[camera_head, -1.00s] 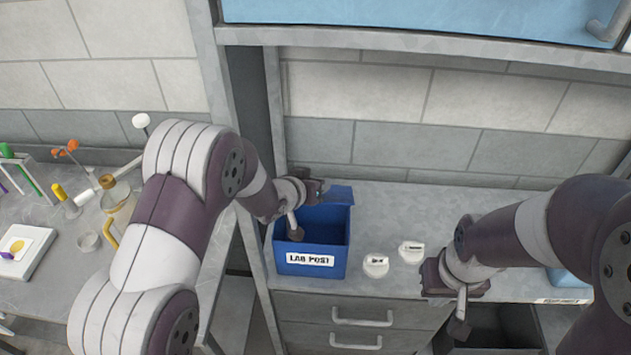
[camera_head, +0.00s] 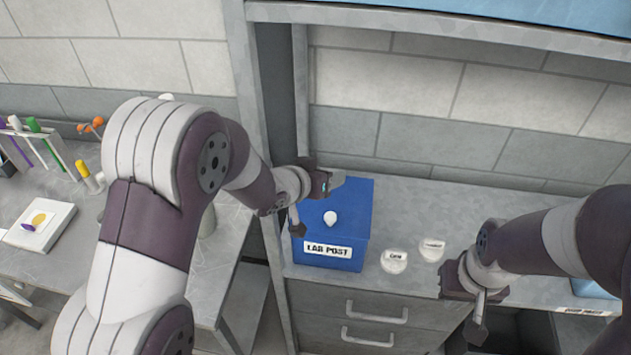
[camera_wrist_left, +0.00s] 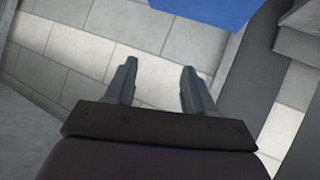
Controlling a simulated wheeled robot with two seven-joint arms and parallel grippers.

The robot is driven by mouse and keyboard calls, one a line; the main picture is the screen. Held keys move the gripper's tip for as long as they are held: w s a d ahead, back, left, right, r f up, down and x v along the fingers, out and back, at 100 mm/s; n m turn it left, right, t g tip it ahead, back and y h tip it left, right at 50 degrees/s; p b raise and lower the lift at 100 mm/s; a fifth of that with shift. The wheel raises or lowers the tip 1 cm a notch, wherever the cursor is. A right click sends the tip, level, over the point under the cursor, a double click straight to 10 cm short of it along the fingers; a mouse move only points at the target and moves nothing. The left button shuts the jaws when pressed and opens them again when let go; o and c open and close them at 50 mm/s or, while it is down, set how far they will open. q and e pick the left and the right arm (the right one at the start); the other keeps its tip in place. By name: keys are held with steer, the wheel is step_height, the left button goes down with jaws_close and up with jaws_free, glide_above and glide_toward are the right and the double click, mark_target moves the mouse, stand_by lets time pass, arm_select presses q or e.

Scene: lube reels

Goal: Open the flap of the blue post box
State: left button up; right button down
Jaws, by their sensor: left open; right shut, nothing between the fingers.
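The blue post box (camera_head: 345,258), labelled LAB POST, stands on the grey counter. Its flap (camera_head: 350,205) lies down over the top, with a white knob near the front, and the inside is hidden. My left gripper (camera_head: 330,183) is at the back left of the box, at about the height of its top; I cannot tell whether it touches. In the left wrist view its jaws (camera_wrist_left: 158,85) are open and empty, with a blue surface beyond them at the top. My right gripper (camera_head: 477,330) is shut and empty, at the counter's front edge, right of the box.
Two white round labelled items (camera_head: 394,261) (camera_head: 432,249) lie right of the box. Drawers with handles (camera_head: 376,312) are below the counter. A side bench at the left holds a tube rack (camera_head: 35,140) and a white tray (camera_head: 40,226). A grey post rises left of the box.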

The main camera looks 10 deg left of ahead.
arm_select(q)
steer(key=v, duration=0.6)
arm_select(e)
steer(key=shift+f, duration=0.3)
steer(key=shift+s, duration=0.1)
